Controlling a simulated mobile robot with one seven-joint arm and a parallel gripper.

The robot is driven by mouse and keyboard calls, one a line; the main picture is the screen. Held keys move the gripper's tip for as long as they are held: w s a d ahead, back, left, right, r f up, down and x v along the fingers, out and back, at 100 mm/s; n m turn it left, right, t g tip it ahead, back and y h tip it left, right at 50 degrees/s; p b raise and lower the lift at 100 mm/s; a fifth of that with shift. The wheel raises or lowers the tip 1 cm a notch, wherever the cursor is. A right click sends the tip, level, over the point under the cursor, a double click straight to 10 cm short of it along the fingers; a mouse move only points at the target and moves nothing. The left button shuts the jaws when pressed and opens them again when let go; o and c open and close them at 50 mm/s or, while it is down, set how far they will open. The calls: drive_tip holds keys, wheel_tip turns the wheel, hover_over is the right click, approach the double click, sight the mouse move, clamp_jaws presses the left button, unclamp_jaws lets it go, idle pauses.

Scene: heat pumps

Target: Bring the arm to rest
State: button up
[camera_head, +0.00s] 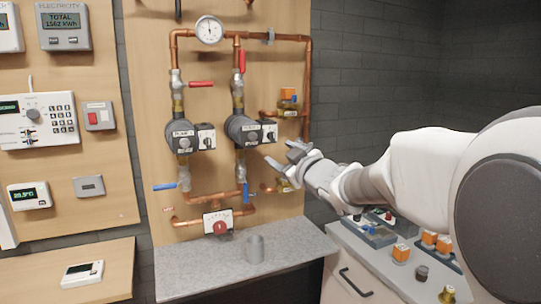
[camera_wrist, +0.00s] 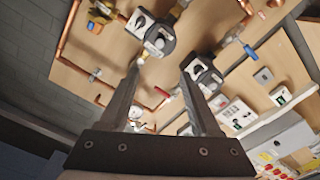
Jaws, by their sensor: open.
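My arm reaches in from the right in the head view. My gripper (camera_head: 279,152) is open and empty in front of the pipe board, just right of the right-hand pump (camera_head: 243,129). The left-hand pump (camera_head: 184,135) is farther off. In the wrist view, where the scene is turned, the two dark fingers of my gripper (camera_wrist: 161,72) stand apart with nothing between them. A pump (camera_wrist: 150,32) shows beyond one fingertip and another pump (camera_wrist: 203,78) beyond the other. I cannot tell the exact gap to the board.
Copper pipes, a gauge (camera_head: 209,30) and red and blue valve levers stick out from the wooden board (camera_head: 145,90). A grey cup (camera_head: 255,249) stands on the stone shelf (camera_head: 200,280). The cabinet at right (camera_head: 345,275) carries several small parts under my arm.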

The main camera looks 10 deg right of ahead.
drive_tip(key=s+d+f+m+g+h+p, duration=0.1)
drive_tip(key=s+d+m+g+h, duration=0.15)
drive_tip(key=s, duration=0.45)
drive_tip(key=s+d+f+m+g+h+p, duration=0.1)
drive_tip(key=s+d+f+m+g+h, duration=0.1)
drive_tip(key=s+d+m+h, duration=0.35)
drive_tip(key=s+a+f+m+g+y+p, duration=0.1)
drive_tip(key=s+a+f+g, duration=0.1)
drive_tip(key=s, duration=0.9)
drive_tip(key=s+a+f+m+g+y+p, duration=0.1)
drive_tip(key=s+f+g, duration=0.4)
drive_tip(key=s, duration=0.7)
wheel_tip(320, 180, down, 2)
drive_tip(key=shift+s+a+f, duration=0.2)
drive_tip(key=shift+s+a, duration=0.1)
drive_tip(key=shift+a, duration=0.15)
drive_tip(key=shift+c, duration=1.1)
drive_tip(key=shift+d, duration=0.15)
